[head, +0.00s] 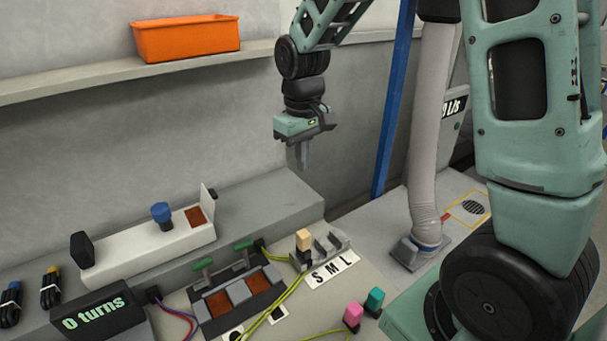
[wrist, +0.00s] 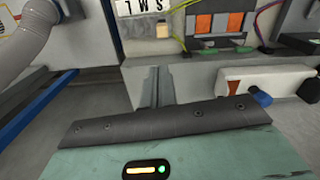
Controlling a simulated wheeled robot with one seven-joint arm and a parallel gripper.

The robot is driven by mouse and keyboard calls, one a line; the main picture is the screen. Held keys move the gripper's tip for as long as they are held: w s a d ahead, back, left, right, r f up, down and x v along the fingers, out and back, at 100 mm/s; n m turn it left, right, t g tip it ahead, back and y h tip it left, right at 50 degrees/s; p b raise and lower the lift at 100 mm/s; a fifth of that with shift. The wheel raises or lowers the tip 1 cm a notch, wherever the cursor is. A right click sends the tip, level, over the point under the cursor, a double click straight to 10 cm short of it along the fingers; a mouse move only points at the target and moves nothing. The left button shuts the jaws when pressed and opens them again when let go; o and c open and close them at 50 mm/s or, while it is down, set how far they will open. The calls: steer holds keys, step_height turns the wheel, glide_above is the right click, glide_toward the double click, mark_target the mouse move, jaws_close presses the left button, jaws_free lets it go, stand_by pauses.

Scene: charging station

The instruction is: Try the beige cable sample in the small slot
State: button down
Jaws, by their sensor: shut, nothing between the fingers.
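The beige cable sample (head: 303,239) stands upright at the left end of the small grey slot holder (head: 330,243), beside the S end of the S M L label (head: 332,269). How deep it sits in the small slot cannot be told. In the wrist view the beige sample (wrist: 163,31) shows near the top, close to the label (wrist: 141,6). My gripper (head: 303,163) is shut and empty, pointing down, well above and behind the holder and apart from the sample. Its fingers (wrist: 155,88) show in the wrist view.
A pink sample (head: 353,314) and a teal sample (head: 374,300) stand at the bench front. A dark device with orange panels (head: 258,282) and green-yellow cables lies left of the holder. A grey hose (head: 430,150) and blue post (head: 394,100) rise at right.

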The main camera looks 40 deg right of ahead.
step_height(320, 180, down, 5)
steer(key=d+p, duration=0.1)
steer(key=p, duration=0.7)
glide_toward(303, 233)
steer(key=shift+d+f, duration=0.1)
steer(key=shift+d, duration=0.1)
steer(key=shift+f+b, duration=0.5)
step_height(303, 233, down, 5)
steer(key=b, duration=0.4)
steer(key=shift+f, duration=0.25)
steer(key=shift+f+b, duration=0.25)
steer(key=shift+b, duration=0.2)
